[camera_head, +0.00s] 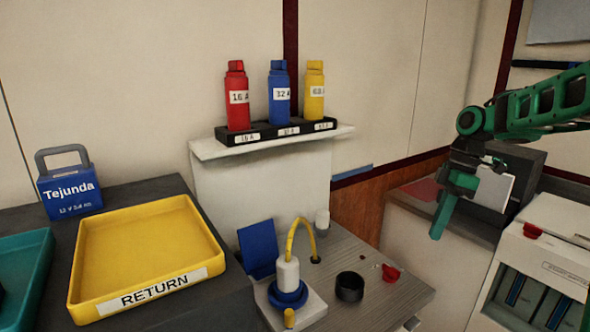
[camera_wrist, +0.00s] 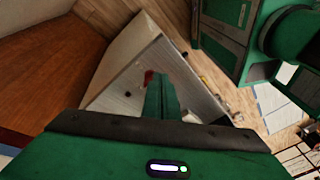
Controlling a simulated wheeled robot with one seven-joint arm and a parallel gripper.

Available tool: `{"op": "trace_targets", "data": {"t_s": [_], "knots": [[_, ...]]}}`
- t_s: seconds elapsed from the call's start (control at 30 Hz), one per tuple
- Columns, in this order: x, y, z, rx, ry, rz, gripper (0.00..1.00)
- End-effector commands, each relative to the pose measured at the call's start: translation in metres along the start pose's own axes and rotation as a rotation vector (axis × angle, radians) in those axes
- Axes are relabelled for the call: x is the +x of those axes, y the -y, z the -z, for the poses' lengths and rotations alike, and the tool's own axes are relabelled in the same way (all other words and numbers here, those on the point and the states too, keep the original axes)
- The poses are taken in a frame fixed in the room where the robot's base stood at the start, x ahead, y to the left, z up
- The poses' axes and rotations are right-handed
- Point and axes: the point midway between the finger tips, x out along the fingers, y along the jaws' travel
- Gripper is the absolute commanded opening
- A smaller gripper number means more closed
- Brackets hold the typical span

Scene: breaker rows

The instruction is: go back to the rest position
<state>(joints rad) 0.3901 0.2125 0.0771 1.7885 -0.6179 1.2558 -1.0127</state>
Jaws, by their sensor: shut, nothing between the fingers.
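My green gripper (camera_head: 437,220) hangs at the right of the head view, fingers pointing down, shut and empty. It is in the air in front of the counter with the dark box. In the wrist view my gripper (camera_wrist: 162,98) shows its fingers closed together, with the grey tabletop (camera_wrist: 125,92) and a small red thing (camera_wrist: 149,77) beyond them. Nothing is seen touching the fingers.
Red (camera_head: 237,98), blue (camera_head: 279,96) and yellow (camera_head: 314,92) bottles stand in a black rack on a shelf. A yellow RETURN tray (camera_head: 150,245) sits at left. A white plug (camera_head: 288,272) with a yellow cable, a black ring (camera_head: 349,286) and a red cap (camera_head: 390,273) are on the low table.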

Motion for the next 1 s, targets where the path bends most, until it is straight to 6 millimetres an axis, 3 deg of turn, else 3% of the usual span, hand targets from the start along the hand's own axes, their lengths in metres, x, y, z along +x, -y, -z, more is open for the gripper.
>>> {"op": "trace_targets", "data": {"t_s": [0.37,0.7,0.83,1.0], "knots": [[0.009,0.118,-0.066,0.862,0.037,-0.141,0.0],[0.052,0.229,-0.134,1.567,-0.002,-0.257,0.0],[0.067,0.256,-0.151,1.731,-0.015,-0.279,0.0],[0.076,0.27,-0.159,1.82,-0.022,-0.291,0.0]]}}
